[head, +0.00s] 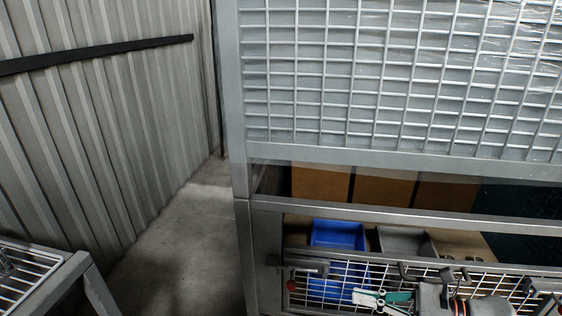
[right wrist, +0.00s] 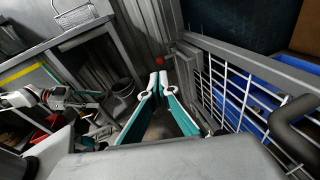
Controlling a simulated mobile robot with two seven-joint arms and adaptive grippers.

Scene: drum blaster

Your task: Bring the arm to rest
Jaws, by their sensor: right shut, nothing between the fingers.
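My right gripper (head: 383,298) shows at the bottom of the head view, with teal and white fingers in front of the wire mesh front of the cage. In the right wrist view its fingers (right wrist: 158,84) come together at their tips. It is shut and empty, and the mesh (right wrist: 228,92) stands to its right. My left gripper does not show in the head view. A white and black jointed part (right wrist: 48,98) shows at the left of the right wrist view, too small to make out clearly.
The metal cage (head: 243,240) fills the right of the head view. Behind its lower mesh are a blue bin (head: 338,234) and a grey bin (head: 405,241). Bare floor (head: 195,245) lies left of it, before a corrugated wall (head: 110,140). A wire rack (head: 25,272) stands lower left.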

